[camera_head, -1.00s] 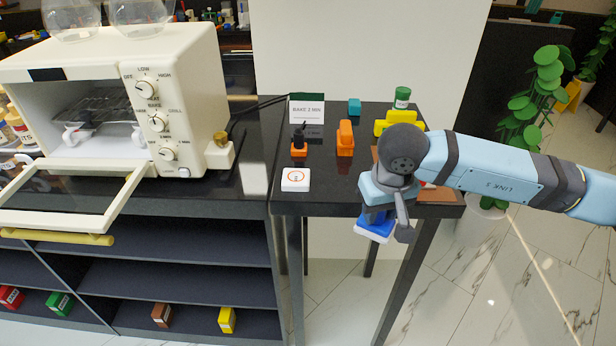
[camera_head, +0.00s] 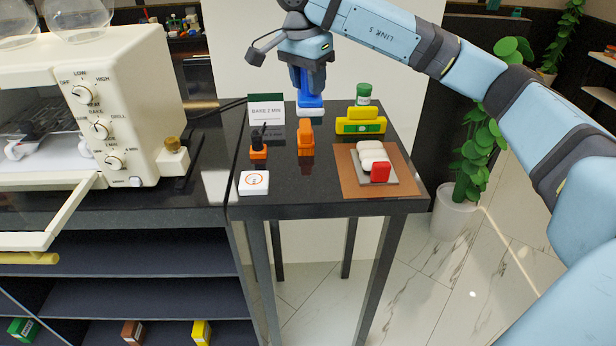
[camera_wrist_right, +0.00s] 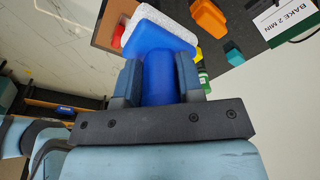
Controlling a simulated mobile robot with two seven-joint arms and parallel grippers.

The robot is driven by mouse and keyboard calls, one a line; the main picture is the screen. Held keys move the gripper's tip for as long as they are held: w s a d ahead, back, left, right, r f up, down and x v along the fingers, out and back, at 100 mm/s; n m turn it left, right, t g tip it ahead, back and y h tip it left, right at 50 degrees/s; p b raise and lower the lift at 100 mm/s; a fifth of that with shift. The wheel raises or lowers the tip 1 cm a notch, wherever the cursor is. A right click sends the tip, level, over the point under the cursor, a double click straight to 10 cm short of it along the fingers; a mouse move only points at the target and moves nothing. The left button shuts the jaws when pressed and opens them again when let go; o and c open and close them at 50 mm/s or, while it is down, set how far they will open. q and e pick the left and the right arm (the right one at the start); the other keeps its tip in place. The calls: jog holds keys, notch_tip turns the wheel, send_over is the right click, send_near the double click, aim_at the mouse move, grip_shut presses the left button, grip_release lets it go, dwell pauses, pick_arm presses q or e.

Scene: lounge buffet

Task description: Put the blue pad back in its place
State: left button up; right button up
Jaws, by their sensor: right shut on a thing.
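The blue pad (camera_head: 311,102) has a blue upper body and a white underside. My right gripper (camera_head: 309,88) is shut on it and holds it upright at the far side of the small black table (camera_head: 300,193). I cannot tell from the head view whether its white base touches the table. In the right wrist view the blue pad (camera_wrist_right: 160,42) sits between the two fingers of the right gripper (camera_wrist_right: 160,78), white face outward. My left gripper is not in view.
Near the pad stand a "BAKE 2 MIN" card (camera_head: 266,110), an orange object (camera_head: 305,138), a yellow block (camera_head: 361,121) and a green-capped jar (camera_head: 363,94). A brown mat (camera_head: 352,183) carries a tray with white and red pieces. A toaster oven (camera_head: 150,110) stands left. The table's front middle is clear.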

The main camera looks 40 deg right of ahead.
notch_tip(320, 180, down, 19)
jog(key=shift+f+p, duration=0.2)
jog(key=shift+p, duration=0.55)
jog(key=shift+f, duration=0.1)
jog(key=o, duration=0.5)
jog(key=shift+f, duration=0.1)
jog(key=o, duration=0.4)
jog(key=shift+r, duration=0.2)
